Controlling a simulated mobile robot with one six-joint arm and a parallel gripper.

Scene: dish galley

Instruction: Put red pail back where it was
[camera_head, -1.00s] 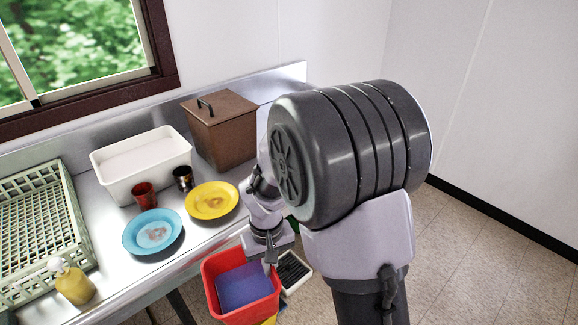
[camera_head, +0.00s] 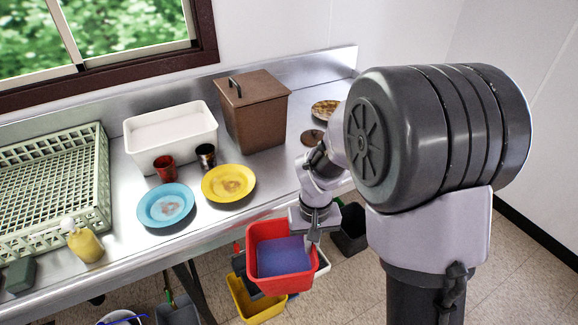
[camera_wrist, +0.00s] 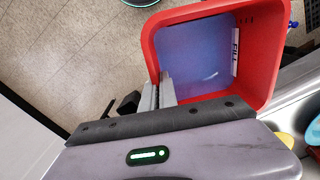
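The red pail (camera_head: 281,259) hangs upright in front of the counter, above the floor, with blue-violet contents inside. It also fills the upper right of the wrist view (camera_wrist: 270,50). My gripper (camera_head: 314,234) is at the pail's right rear rim. In the wrist view its fingers (camera_wrist: 160,92) are closed over the pail's near left wall, one inside and one outside. The pail's underside is hidden.
The steel counter (camera_head: 245,200) carries a yellow plate (camera_head: 228,184), blue plate (camera_head: 166,206), two cups, white tub (camera_head: 171,137), brown bin (camera_head: 252,110), and dish rack (camera_head: 50,190). On the floor below are a yellow pail (camera_head: 254,303) and a dark bin (camera_head: 350,238).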

